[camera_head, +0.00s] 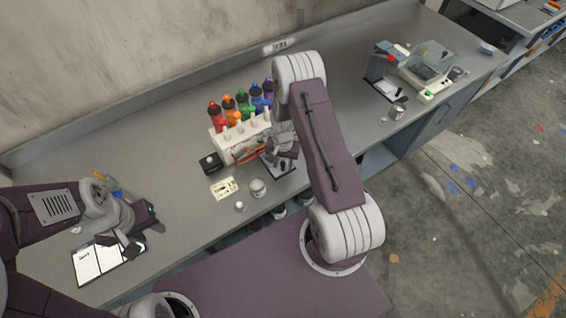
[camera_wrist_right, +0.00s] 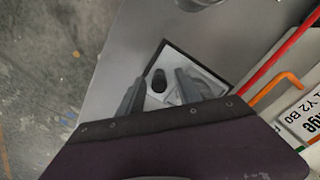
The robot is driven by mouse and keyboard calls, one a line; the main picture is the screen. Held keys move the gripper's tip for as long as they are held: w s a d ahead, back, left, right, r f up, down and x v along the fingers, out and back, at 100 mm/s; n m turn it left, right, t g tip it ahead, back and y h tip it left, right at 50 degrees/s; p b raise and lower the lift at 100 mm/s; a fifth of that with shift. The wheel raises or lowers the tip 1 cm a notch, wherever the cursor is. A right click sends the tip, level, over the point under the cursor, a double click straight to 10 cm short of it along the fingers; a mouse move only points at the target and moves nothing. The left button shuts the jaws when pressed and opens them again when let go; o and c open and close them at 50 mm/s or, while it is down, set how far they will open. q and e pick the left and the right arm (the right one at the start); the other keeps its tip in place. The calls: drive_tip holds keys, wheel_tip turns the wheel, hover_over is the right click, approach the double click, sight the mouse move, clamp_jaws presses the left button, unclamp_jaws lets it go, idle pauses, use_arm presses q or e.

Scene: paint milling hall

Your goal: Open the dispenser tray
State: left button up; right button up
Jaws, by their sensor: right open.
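A notebook (camera_head: 92,262), a label card (camera_head: 224,188), a black box (camera_head: 210,163) and a metal can (camera_head: 258,187) lie on the bench (camera_head: 178,150). Red and orange hooked rods (camera_wrist_right: 275,88) run beside the tray. A balance (camera_head: 425,75) stands far right.

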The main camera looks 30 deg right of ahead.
clamp_jaws()
idle(1.3)
